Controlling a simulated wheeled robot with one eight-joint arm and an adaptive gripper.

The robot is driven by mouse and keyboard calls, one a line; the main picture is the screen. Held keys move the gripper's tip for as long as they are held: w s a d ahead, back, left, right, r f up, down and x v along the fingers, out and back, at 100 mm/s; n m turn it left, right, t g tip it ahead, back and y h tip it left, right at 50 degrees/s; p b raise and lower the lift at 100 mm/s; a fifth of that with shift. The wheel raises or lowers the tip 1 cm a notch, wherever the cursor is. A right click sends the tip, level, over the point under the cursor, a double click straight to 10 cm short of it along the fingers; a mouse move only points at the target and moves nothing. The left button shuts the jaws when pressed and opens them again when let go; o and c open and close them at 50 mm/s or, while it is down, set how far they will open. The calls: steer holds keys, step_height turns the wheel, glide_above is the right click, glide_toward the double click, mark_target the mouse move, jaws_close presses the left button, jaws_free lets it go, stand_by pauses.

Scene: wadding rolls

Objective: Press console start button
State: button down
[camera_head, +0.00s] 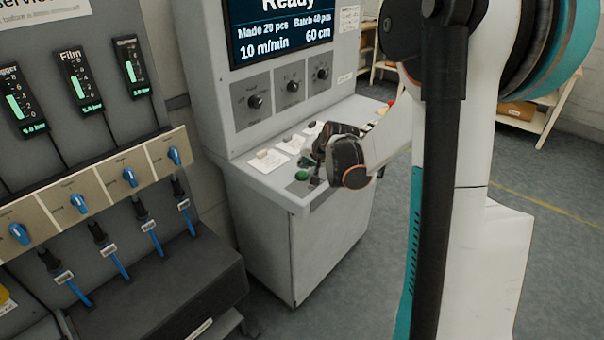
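The grey console (290,250) stands in the middle, with a sloped desk below its upright panel. Its screen (281,32) reads "Ready", "Made 20 pcs", "Batch 40 pcs", "10 m/min" and "60 cm". My gripper (318,176) is just right of the green button, low over the desk's front edge. I cannot tell whether it touches anything. Its fingers are dark and small here, so their opening is unclear. The gripper and wrist hide part of the desk.
Three dark knobs (292,86) are on the upright panel. Shelving (540,115) stands behind my arm. Floor right of the console is clear.

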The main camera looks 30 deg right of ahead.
mark_target(305, 172)
steer(key=shift+f, duration=0.15)
steer(key=shift+f+b, duration=0.3)
steer(key=shift+b, duration=0.1)
steer(key=shift+f+b, duration=0.3)
steer(key=shift+f, duration=0.1)
stand_by(0.7)
steer(key=shift+r, duration=0.1)
steer(key=shift+r+p, duration=0.6)
steer(key=shift+r, duration=0.15)
steer(key=shift+r+p, duration=1.85)
steer(key=shift+r, duration=0.75)
steer(key=shift+f, duration=0.1)
